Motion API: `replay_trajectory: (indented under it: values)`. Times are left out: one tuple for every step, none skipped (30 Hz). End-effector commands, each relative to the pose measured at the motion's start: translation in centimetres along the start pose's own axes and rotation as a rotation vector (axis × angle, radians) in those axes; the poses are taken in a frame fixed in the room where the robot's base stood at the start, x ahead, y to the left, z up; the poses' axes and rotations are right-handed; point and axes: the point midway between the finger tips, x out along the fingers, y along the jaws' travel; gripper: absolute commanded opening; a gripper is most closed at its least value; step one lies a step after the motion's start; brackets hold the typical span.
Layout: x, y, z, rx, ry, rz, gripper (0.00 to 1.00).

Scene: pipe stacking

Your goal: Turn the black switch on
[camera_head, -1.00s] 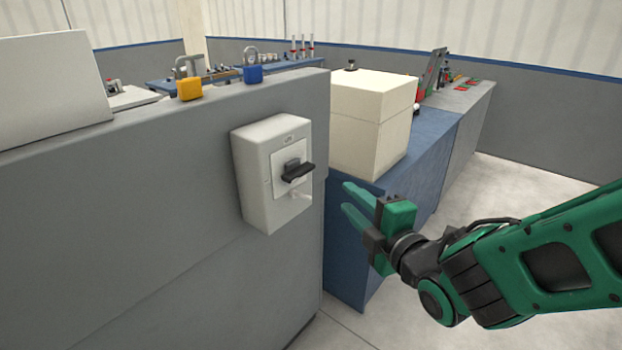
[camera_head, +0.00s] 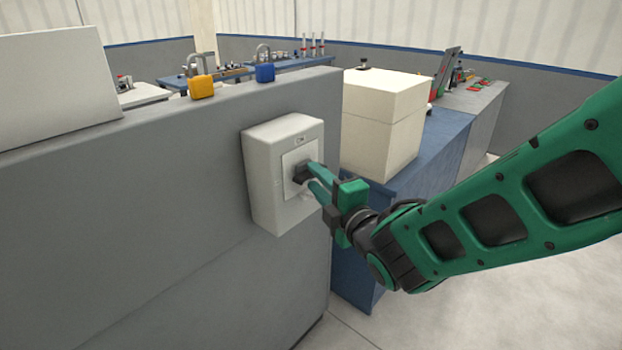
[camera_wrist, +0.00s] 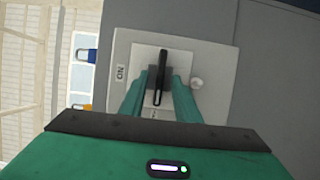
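The black switch (camera_wrist: 161,70) is a bar handle on a white plate, on the front of a white box (camera_head: 270,180) fixed to the grey panel. In the head view the black handle (camera_head: 298,174) is partly hidden by my fingers. The ON label (camera_wrist: 120,73) is left of the handle in the wrist view and above it in the head view. The handle lies crosswise to the ON direction. My gripper (camera_wrist: 162,80) is open, with one green finger on each side of the handle. A narrow gap seems to show beside the handle; contact is unclear.
A yellow padlock (camera_head: 201,87) and a blue padlock (camera_head: 264,72) sit on the panel's top edge. A cream box (camera_head: 380,130) stands on the blue bench (camera_head: 435,150) behind my gripper.

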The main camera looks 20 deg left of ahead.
Motion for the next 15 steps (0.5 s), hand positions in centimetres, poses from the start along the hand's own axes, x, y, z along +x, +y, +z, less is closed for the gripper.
replay_trajectory:
  values:
    - [0.1,0.0,0.2,0.000,-0.004,0.000,0.29]
    - [0.1,0.0,0.4,0.000,-0.007,0.000,0.29]
    - [0.2,0.0,0.5,0.000,-0.009,0.000,0.29]
    - [0.2,0.0,0.6,0.000,-0.010,0.000,0.29]
    - [0.2,0.0,0.7,0.000,-0.012,0.000,0.29]
    - [0.1,0.0,0.8,0.000,-0.013,0.000,0.29]
    - [0.1,0.0,0.9,0.001,-0.014,0.000,0.29]
    - [0.1,0.0,1.0,0.001,-0.015,0.000,0.29]
    - [0.1,0.0,1.1,0.000,-0.017,0.000,0.29]
    - [0.1,0.0,1.2,0.000,-0.017,0.000,0.29]
    - [0.0,0.0,1.2,0.000,-0.018,0.000,0.29]
    - [0.0,0.0,1.3,0.000,-0.019,0.000,0.22]
    - [0.0,0.0,1.3,0.000,-0.019,-0.001,0.15]
    - [0.0,0.0,1.4,0.000,-0.020,0.000,0.08]
    - [0.0,0.0,1.4,0.000,-0.021,-0.001,0.00]
